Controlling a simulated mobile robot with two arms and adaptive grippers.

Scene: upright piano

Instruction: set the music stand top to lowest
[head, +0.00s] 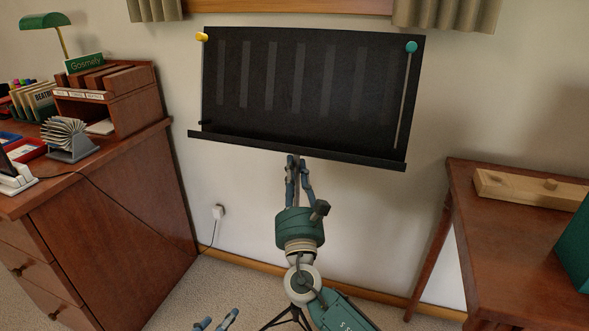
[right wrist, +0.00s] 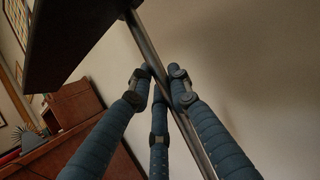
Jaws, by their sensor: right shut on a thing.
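The music stand's black top (head: 300,95) is raised and tilted back, with a ledge along its lower edge. Its dark underside (right wrist: 70,40) also shows in the right wrist view. A thin metal pole (right wrist: 190,135) runs down from it. My right gripper (head: 299,172) is just below the ledge, its blue fingers closed around the pole; they also show in the right wrist view (right wrist: 160,78). My right arm hides much of the lower pole in the head view. My left gripper (head: 215,323) is low at the bottom edge, its fingers apart and empty, partly cut off.
A wooden desk (head: 125,220) with an organizer and cards stands at the left. The wall is close behind the stand. Carpet lies between the furniture.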

